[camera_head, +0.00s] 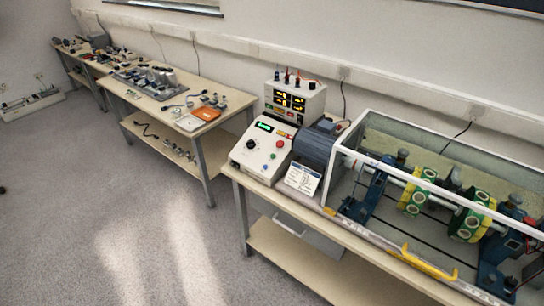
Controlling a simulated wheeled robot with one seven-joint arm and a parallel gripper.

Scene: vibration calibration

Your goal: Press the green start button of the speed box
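The speed box (257,160) is a light grey box with a sloped front panel, at the left end of the near bench. Its panel carries a lit green display (263,126), a black knob (250,144) and a red button (279,143). A small green button (272,155) seems to sit below the red one, but it is too small to make out clearly. My gripper is not in view.
A meter box (294,98) with yellow readouts stands behind the speed box. To the right are a grey motor (316,146) and a framed clear enclosure (345,157) over a shaft rig. A white card (302,179) stands in front. The floor (130,220) at left is clear.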

